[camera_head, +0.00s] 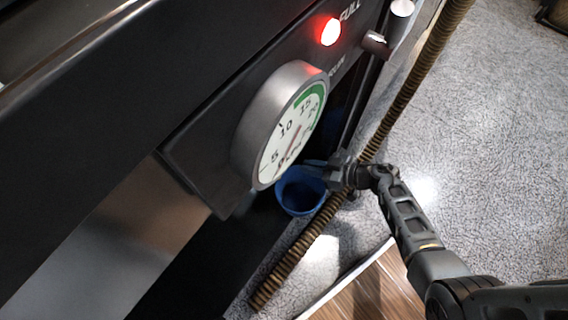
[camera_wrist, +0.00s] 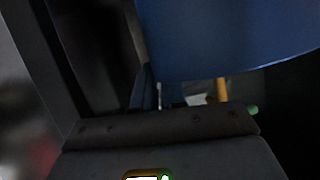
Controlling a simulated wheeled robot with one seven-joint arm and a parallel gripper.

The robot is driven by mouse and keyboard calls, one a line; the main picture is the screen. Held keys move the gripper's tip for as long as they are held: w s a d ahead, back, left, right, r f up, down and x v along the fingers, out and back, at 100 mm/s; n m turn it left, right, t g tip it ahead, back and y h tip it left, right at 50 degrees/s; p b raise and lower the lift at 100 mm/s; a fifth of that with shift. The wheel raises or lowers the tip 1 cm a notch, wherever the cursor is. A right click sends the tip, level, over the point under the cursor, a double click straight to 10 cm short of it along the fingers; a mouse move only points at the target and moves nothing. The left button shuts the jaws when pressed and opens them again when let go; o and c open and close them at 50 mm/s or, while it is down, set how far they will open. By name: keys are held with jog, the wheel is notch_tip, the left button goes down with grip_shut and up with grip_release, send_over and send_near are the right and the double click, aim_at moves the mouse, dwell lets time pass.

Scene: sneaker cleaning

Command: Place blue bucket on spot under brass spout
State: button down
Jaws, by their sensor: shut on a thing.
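The blue bucket (camera_head: 300,194) is in the head view, below and behind the round gauge, inside the dark opening of the black machine. My gripper (camera_head: 334,172) is at the bucket's right side and is shut on it near the rim. In the wrist view the bucket's blue wall (camera_wrist: 235,35) fills the upper right, close in front of my gripper. The bucket looks roughly upright in the head view. I cannot tell whether its base touches a surface. The brass spout and the spot under it cannot be made out.
A round pressure gauge (camera_head: 285,125) juts from the black machine panel, and a red light (camera_head: 329,31) glows above it. A ribbed brown hose (camera_head: 392,112) runs diagonally past my gripper. Speckled grey floor (camera_head: 490,120) lies open at the right. A wooden surface (camera_head: 365,292) is at the bottom.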

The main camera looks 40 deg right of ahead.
jog(key=b+x, duration=0.5)
jog(key=x, duration=0.4)
jog(key=c, duration=1.2)
grip_release()
jog(key=shift+a, duration=0.1)
jog(key=shift+p+v, duration=2.55)
jog(key=shift+v, duration=3.45)
